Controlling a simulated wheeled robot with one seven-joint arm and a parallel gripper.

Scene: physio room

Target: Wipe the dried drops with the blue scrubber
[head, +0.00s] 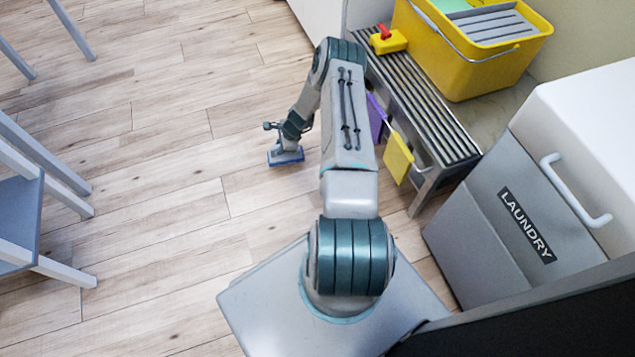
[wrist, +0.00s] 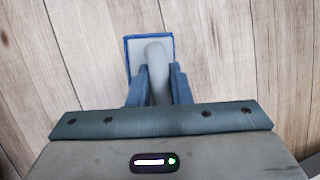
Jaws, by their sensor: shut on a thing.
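The blue scrubber (head: 286,157) is at floor level on the wood floor, left of the slatted bench, in the head view. In the wrist view the scrubber (wrist: 131,60) shows a grey top with a blue rim and a rounded grey handle. My gripper (wrist: 157,88) is shut on that handle, one finger on each side. In the head view my gripper (head: 289,142) is just above the scrubber, partly hidden by my own wrist. I cannot tell whether the scrubber touches the floor. No dried drops can be made out in either view.
A slatted metal bench (head: 424,108) stands right of my arm, with a yellow cloth (head: 398,157) and a purple cloth (head: 375,117) hanging at its side. A yellow bucket (head: 480,68), a grey laundry bin (head: 500,228) and chairs (head: 40,190) flank open floor.

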